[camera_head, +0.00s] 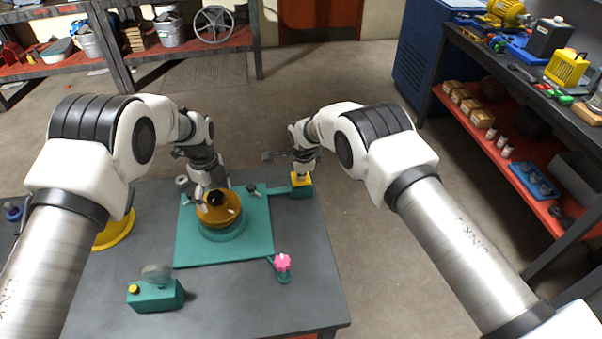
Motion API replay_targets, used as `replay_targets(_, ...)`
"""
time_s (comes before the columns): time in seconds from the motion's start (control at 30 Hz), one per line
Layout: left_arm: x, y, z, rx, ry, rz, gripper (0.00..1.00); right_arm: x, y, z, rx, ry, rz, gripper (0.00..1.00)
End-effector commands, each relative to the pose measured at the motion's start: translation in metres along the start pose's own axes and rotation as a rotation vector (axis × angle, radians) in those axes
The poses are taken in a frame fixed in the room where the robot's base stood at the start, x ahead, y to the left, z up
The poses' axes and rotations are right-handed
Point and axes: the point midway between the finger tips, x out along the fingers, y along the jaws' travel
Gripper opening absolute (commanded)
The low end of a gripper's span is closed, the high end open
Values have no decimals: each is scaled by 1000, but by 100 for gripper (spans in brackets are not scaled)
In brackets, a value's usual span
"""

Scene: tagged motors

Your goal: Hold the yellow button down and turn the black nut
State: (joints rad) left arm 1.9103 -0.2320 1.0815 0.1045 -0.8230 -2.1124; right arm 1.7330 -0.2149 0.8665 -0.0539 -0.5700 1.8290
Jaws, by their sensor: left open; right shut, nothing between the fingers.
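The black nut (215,198) sits on top of an orange round part (217,212) on a teal base plate (190,245). My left gripper (208,194) is open, pointing down at the nut, with its fingers close around or just above it; contact cannot be told. A yellow button (301,178) tops a small teal box (301,191) at the plate's upper right. My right gripper (302,171) is shut and empty, its tips at the top of this button; how far the button is pressed is unclear.
A second teal box (165,297) with a small yellow button (134,290) and a greyish disc stands at the front left. A pink knob (283,262) is right of the plate. A yellow round part (115,232) lies left. The table's front right (290,305) is clear.

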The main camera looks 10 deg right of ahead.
Motion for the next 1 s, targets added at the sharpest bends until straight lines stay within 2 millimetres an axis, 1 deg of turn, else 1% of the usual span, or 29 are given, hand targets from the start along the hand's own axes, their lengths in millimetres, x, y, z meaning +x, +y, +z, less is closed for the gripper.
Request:
replay_targets(0.03, 0, 0, 0, 102, 0, 0, 83, 1, 2, 0, 0, 0, 3, 0)
replay_targets(0.1, 0, 0, 0, 240, 0, 0, 83, 1, 2, 0, 0, 0, 3, 0)
replay_targets(0.2, 0, 0, 1, 348, 0, 0, 83, 1, 2, 0, 0, 0, 3, 0)
replay_targets(0.8, -3, 0, 1, 358, 0, 0, 83, 1, 2, 0, 0, 0, 3, 0)
replay_targets(0.87, -3, 0, 1, 358, 0, 0, 62, 1, 2, 0, 0, 0, 3, 0)
replay_targets(0.9, -3, 0, 1, 358, 0, 0, 48, 1, 2, 0, 0, 0, 3, 0)
replay_targets(0.97, -3, 0, 1, 358, 0, 0, 27, 1, 2, 0, 0, 0, 3, 0)
replay_targets(1.0, -3, 0, 1, 358, 0, 0, 23, 1, 2, 0, 0, 0, 3, 0)
